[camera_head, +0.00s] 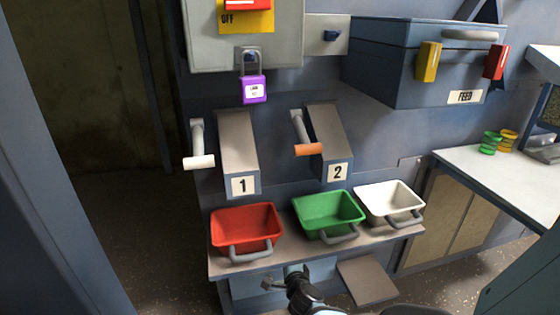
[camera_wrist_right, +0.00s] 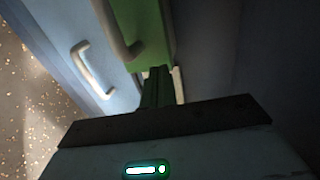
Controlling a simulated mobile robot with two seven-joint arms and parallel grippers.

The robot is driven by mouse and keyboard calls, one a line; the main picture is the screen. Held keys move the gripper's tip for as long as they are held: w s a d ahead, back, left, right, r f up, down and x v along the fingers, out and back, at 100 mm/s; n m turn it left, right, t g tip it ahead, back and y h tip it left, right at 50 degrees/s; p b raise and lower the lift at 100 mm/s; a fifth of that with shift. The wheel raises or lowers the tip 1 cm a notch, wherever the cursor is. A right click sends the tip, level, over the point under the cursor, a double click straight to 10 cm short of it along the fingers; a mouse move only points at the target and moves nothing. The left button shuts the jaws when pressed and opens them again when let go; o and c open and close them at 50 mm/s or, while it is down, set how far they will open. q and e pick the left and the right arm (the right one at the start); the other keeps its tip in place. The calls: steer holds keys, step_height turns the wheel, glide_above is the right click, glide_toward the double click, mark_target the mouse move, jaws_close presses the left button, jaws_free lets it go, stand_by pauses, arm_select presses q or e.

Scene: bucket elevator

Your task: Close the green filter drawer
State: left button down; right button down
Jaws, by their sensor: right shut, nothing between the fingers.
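The green filter drawer (camera_wrist_right: 153,38) shows at the top of the right wrist view as a green block with a pale grey handle on its left side. Its far end is cut off, and I cannot tell how far it stands open. My right gripper (camera_wrist_right: 158,82) is shut and empty, with its fingertips close to the drawer's lower edge. I cannot tell whether they touch. In the head view, only a small green patch (camera_head: 295,269) shows below the shelf by my right wrist, and I cannot tell whether it is the drawer. My left gripper is not in view.
A pale blue front (camera_wrist_right: 75,40) with a grey handle is left of the green drawer. Red (camera_head: 246,228), green (camera_head: 327,212) and white (camera_head: 389,203) buckets stand on the shelf (camera_head: 300,252) above my right arm. A flat grey plate (camera_head: 367,282) is lower right.

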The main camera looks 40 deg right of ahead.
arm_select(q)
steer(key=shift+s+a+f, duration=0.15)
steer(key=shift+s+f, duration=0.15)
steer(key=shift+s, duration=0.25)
arm_select(e)
steer(key=shift+w+d, duration=0.35)
steer(key=shift+w, duration=0.3)
steer(key=w+d, duration=0.1)
steer(key=w+b, duration=0.1)
steer(key=w+d, duration=0.1)
steer(key=w, duration=0.1)
steer(key=shift+d+r+b, duration=0.15)
steer(key=shift+d+b, duration=0.15)
steer(key=shift+b, duration=0.05)
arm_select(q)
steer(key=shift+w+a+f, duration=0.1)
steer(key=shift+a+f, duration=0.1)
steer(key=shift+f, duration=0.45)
arm_select(e)
steer(key=shift+s, duration=0.15)
